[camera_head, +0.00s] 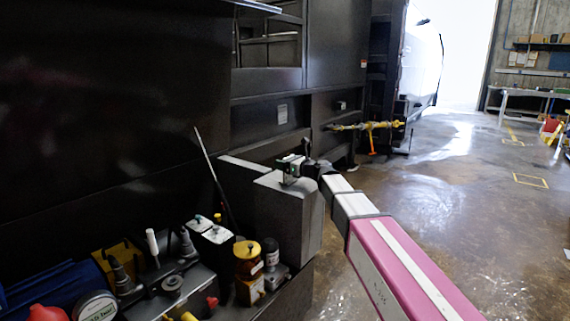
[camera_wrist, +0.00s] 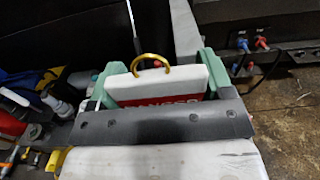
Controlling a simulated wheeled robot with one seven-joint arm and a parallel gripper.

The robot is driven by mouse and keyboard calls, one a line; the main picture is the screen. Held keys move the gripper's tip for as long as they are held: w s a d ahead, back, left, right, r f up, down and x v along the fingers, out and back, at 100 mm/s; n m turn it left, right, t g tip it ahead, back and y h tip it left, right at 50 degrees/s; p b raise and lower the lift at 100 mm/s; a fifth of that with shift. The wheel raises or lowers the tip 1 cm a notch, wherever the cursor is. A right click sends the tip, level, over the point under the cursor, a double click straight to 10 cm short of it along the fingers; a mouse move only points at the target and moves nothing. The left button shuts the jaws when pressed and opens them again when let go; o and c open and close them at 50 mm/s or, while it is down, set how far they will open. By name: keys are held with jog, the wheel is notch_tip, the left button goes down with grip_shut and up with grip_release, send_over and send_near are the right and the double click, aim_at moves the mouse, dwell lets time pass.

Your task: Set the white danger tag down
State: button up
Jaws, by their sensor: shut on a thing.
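The white danger tag (camera_wrist: 175,82) shows in the wrist view with a red band of partly hidden lettering and a yellow ring (camera_wrist: 151,60) at its top edge. My gripper (camera_wrist: 158,88) has green fingers on both sides of the tag and is shut on it. The dark bar of my gripper hides the tag's lower part. In the head view my gripper (camera_head: 291,166) is at the end of my arm, just above the top of a grey box (camera_head: 285,215). I cannot tell there whether the tag touches the box.
Bottles, a yellow-topped container (camera_head: 247,258) and tools crowd the ledge left of the grey box. A thin rod (camera_head: 211,170) leans near it. The dark compactor wall (camera_head: 110,100) stands behind. A yellow handle bar (camera_head: 368,126) sticks out further right.

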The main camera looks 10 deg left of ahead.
jog(key=shift+f, duration=0.1)
jog(key=o, duration=0.9)
jog(key=shift+s+d, duration=0.1)
jog(key=shift+d, duration=0.1)
jog(key=v, duration=1.1)
jog(key=shift+s+d, duration=0.1)
jog(key=shift+d, duration=0.15)
